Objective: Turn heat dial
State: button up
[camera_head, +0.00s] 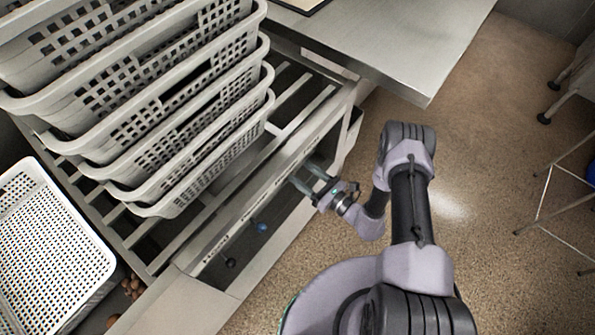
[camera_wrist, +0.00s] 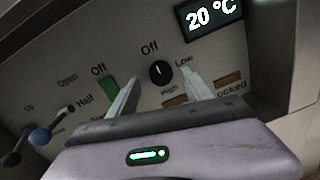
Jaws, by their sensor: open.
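The heat dial (camera_wrist: 160,72) is a round black knob with a white pointer mark on a grey panel, in the wrist view. Labels around it read Off, Low and High. My gripper (camera_wrist: 162,88) is open, with one finger on the dial's lower left and the other on its lower right. Whether the fingers touch the panel cannot be told. In the head view my gripper (camera_head: 305,181) is at the front face of the metal counter, right of the basket stack, and the dial is not made out.
A display (camera_wrist: 210,18) reads 20 °C. A green switch (camera_wrist: 108,90), a blue-knobbed lever (camera_wrist: 40,136) and a black-knobbed lever (camera_wrist: 12,158) are left of the dial. Stacked baskets (camera_head: 235,150) stand on the slatted rack.

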jog(key=x, duration=0.2)
jog(key=shift+w+a, duration=0.25)
jog(key=shift+w, duration=0.1)
grip_shut()
